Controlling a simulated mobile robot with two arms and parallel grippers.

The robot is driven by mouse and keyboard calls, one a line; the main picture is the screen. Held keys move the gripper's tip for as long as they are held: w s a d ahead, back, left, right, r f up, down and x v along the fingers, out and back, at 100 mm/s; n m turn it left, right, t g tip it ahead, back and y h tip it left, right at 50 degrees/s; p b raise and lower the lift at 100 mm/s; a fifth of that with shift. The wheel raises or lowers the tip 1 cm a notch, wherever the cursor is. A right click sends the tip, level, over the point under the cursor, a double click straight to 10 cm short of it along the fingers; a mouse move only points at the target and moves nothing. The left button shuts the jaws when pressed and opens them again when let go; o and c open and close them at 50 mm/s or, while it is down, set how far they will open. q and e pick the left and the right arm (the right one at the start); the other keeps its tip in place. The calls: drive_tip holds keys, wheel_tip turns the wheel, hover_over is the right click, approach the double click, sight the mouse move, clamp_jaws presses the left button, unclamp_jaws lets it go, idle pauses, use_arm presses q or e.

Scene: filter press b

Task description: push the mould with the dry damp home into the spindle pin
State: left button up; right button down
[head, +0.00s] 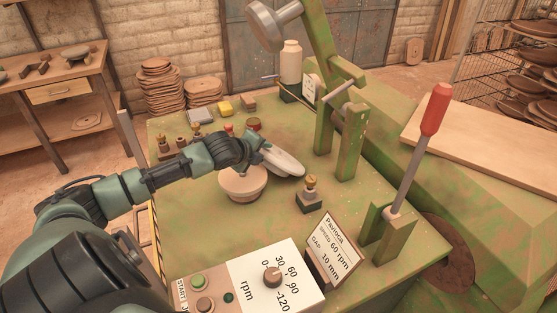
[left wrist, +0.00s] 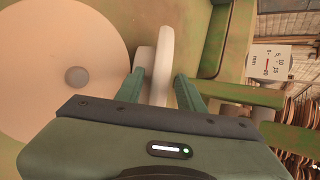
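My left gripper (head: 258,150) reaches in from the left over the green bench. It is shut on the rim of a pale, round, plate-like mould (head: 286,162), which is held tilted. In the left wrist view the mould (left wrist: 164,55) shows edge-on between the fingers (left wrist: 160,88). Below and left of it in the head view stands a cream, bowl-shaped spindle head (head: 243,186). The left wrist view shows a broad beige disc (left wrist: 55,40) with a grey round pin (left wrist: 76,76) at its centre, apart from the mould. Whether the mould is dry or damp cannot be told. My right gripper is out of view.
A green press frame (head: 350,140) with a lever arm rises right of the mould. A brass-topped weight (head: 310,190), a control box (head: 250,280), a sign (head: 334,245) and a red-handled tool (head: 434,110) stand nearer. Small items line the bench's back left.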

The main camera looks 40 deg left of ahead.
use_arm(q)
clamp_jaws()
idle(1.1)
drive_tip(key=shift+w+a+r, duration=0.1)
drive_tip(key=shift+r, duration=0.05)
